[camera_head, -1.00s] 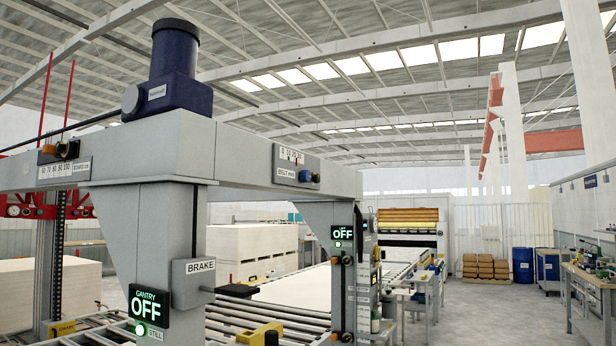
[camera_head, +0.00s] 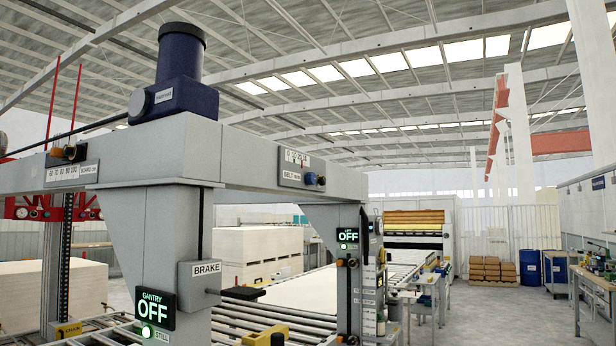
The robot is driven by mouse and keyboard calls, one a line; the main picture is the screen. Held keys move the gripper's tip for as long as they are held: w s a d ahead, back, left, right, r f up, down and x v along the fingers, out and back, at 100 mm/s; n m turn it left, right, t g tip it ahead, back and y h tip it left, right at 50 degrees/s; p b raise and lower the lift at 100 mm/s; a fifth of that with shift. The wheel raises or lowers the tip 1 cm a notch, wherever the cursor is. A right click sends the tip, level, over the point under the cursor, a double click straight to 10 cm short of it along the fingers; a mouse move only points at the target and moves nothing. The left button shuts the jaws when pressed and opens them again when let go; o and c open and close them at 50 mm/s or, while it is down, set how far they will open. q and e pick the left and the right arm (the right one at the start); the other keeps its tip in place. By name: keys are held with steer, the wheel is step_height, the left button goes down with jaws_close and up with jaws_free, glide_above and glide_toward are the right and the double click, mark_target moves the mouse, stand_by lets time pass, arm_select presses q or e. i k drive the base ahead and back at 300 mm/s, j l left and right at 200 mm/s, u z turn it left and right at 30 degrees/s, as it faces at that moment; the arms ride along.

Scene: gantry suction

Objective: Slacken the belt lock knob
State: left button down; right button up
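The belt scale plate (camera_head: 291,178), marked "BELT mm", is fixed on the side of the grey gantry beam (camera_head: 255,155), right of the near post. A small blue knob (camera_head: 310,178) and an orange part (camera_head: 321,181) sit at the plate's right end. They are too small to tell which is the lock knob or how tight it is. Neither of my grippers is in view.
The near post (camera_head: 165,235) bears a "GANTRY OFF" sign (camera_head: 156,308) and a "BRAKE" box (camera_head: 203,282). A second "OFF" sign (camera_head: 347,236) hangs on the far post. Roller conveyors run below. Clear floor (camera_head: 480,325) lies to the right, before a workbench (camera_head: 597,285).

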mark_target(321, 181)
steer(key=i+l+z, duration=0.25)
steer(key=i+l, duration=1.7)
